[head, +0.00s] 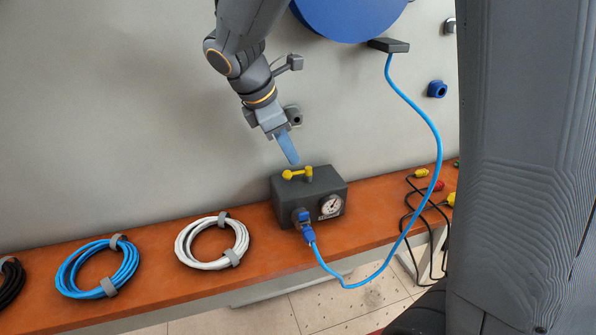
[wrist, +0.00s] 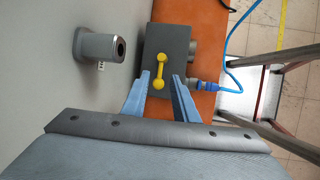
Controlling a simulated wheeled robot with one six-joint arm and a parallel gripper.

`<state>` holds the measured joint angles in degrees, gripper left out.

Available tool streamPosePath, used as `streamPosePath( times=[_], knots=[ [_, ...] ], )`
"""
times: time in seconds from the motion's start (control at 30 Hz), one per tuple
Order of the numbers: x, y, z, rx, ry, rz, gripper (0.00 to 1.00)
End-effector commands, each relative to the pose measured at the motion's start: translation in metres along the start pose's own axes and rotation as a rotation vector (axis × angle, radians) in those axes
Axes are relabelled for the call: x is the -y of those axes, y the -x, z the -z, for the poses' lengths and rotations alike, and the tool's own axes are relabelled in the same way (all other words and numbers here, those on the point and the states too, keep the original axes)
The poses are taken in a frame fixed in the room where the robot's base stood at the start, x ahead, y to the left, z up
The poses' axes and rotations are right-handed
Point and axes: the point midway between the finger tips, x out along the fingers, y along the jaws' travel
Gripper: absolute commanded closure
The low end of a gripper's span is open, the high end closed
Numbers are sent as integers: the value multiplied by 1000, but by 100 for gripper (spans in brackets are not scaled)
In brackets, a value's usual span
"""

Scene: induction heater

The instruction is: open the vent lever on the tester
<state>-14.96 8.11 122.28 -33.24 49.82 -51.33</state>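The tester (head: 318,207) is a dark grey box on the orange bench, with a round gauge (head: 331,205) on its front. The yellow vent lever (head: 297,174) lies on its top, and it also shows in the wrist view (wrist: 159,71). My gripper (head: 292,160) points down just above the tester top, near the lever. In the wrist view its two blue fingers (wrist: 160,80) are spread apart, with the lever in the gap between them and nothing visibly held. I cannot tell whether a finger touches the lever.
A blue hose (head: 428,190) runs from the tester's front connector (head: 304,224) up to a dark block (head: 389,45) on the wall. Coiled white (head: 213,242) and blue (head: 97,268) cables lie left on the bench (head: 160,290). A grey wall socket (wrist: 98,45) sticks out beside the tester.

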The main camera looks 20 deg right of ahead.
Motion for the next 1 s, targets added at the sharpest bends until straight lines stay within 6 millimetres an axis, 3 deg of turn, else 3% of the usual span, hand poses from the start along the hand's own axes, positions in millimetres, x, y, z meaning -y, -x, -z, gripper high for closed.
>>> streamPosePath(
  times=[0.4,0.83,1.0],
  knots=[
    [2,-60,-1,-1,-4,5,74],
    [2,-71,-1,-3,-6,3,74],
    [2,-71,0,-3,-6,3,100]
  ],
)
